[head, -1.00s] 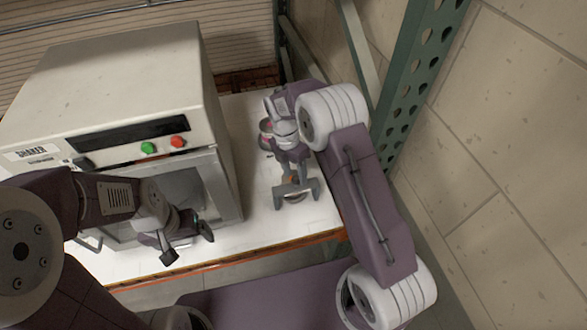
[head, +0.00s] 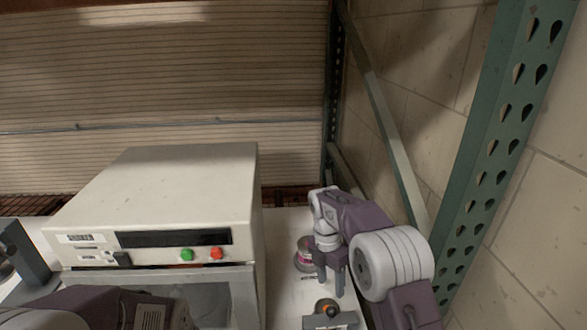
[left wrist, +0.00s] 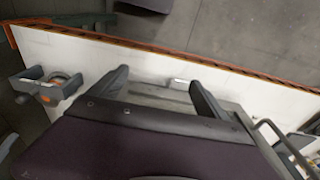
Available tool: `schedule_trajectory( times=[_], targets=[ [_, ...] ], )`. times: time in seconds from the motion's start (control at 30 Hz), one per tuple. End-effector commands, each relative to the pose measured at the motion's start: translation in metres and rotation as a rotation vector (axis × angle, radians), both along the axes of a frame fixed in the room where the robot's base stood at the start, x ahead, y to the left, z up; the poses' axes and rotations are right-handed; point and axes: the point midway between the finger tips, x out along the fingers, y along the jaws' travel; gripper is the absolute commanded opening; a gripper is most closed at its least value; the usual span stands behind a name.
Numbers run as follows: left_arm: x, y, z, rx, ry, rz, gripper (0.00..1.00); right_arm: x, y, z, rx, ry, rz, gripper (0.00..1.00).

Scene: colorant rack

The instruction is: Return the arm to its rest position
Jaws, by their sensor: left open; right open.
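My right arm comes in at the lower right of the head view. Its gripper (head: 331,283) is open, fingers pointing down over the white table, beside a can with a pinkish-red label (head: 305,256) and above a grey bracket with an orange knob (head: 328,310). I see nothing between its fingers. My left arm shows only in part at the bottom left of the head view, with its gripper out of frame. In the left wrist view my left gripper (left wrist: 158,90) is open and empty, its two fingers apart over the white table.
The cream shaker cabinet (head: 160,195) with green and red buttons stands left of my right arm. A green perforated post (head: 495,165) and a block wall rise on the right. In the left wrist view the table's orange edge (left wrist: 180,58) borders grey floor.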

Motion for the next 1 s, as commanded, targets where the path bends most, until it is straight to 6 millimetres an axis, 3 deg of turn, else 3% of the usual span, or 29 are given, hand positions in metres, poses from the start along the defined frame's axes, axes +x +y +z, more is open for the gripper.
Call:
schedule_trajectory(
  times=[0.07, 0.17, 0.27, 0.43, 0.6, 0.67, 0.8, 1.0],
  targets=[
    [0.0, 0.0, -0.022, 0.0, 0.001, 0.0, 0.87, -0.008, -0.013, 0.005, 0.007, -0.032, -0.03, 0.51],
    [0.0, 0.0, -0.04, 0.0, 0.001, 0.0, 0.87, -0.044, -0.031, 0.002, 0.015, -0.035, -0.103, 0.51],
    [0.0, 0.0, -0.053, 0.0, 0.001, 0.0, 0.87, -0.079, -0.042, -0.013, 0.018, -0.069, -0.319, 0.51],
    [0.0, 0.0, -0.07, 0.0, 0.001, 0.0, 0.87, -0.146, -0.052, -0.056, 0.018, -0.141, -0.915, 0.51],
    [0.0, 0.0, -0.07, 0.0, 0.0, 0.0, 0.87, -0.202, -0.051, -0.096, 0.004, -0.177, -1.62, 0.51],
    [0.0, 0.0, -0.069, 0.0, 0.0, 0.0, 0.87, -0.209, -0.051, -0.105, -0.001, -0.185, -1.817, 0.51],
    [0.0, 0.0, -0.069, 0.0, 0.0, 0.0, 0.87, -0.194, -0.05, -0.107, 0.049, -0.222, -2.111, 0.51],
    [0.0, 0.0, -0.069, 0.0, 0.0, 0.0, 0.87, -0.192, -0.05, -0.106, 0.051, -0.221, -2.201, 0.51]
  ],
)
